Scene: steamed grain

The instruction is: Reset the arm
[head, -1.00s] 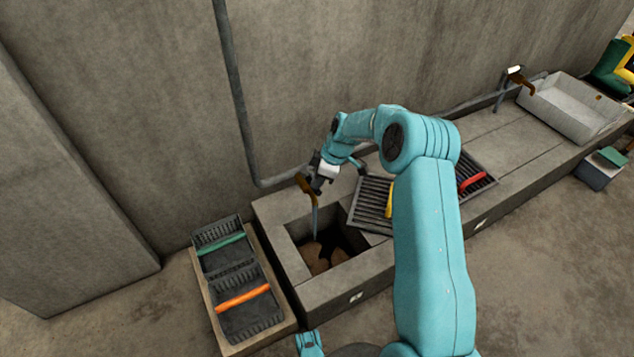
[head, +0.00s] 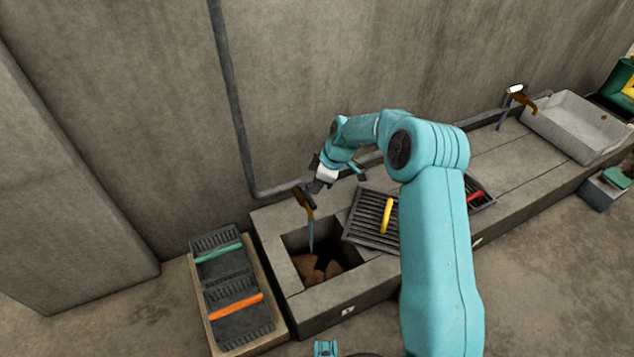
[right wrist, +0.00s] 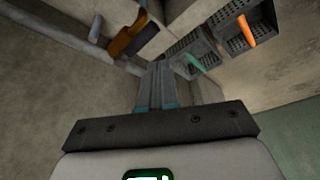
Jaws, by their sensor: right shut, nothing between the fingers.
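My right arm reaches in from the bottom right of the head view. Its gripper (head: 317,187) is shut and empty, just behind and to the right of a brown tap (head: 303,201) in the picture. A thin blue-grey streak runs down from the tap into a square basin (head: 292,267) with brown lumps inside. In the right wrist view the shut fingers (right wrist: 157,85) lie together with nothing between them. The brown tap (right wrist: 127,36) shows to their upper left there. I cannot see my left gripper.
Two black trays with a green handle (head: 219,252) and an orange handle (head: 235,307) lie left of the basin. A grate with a yellow handle (head: 388,215) lies to its right, partly hidden by my arm. A pale sink (head: 570,125) stands far right. A concrete wall rises behind.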

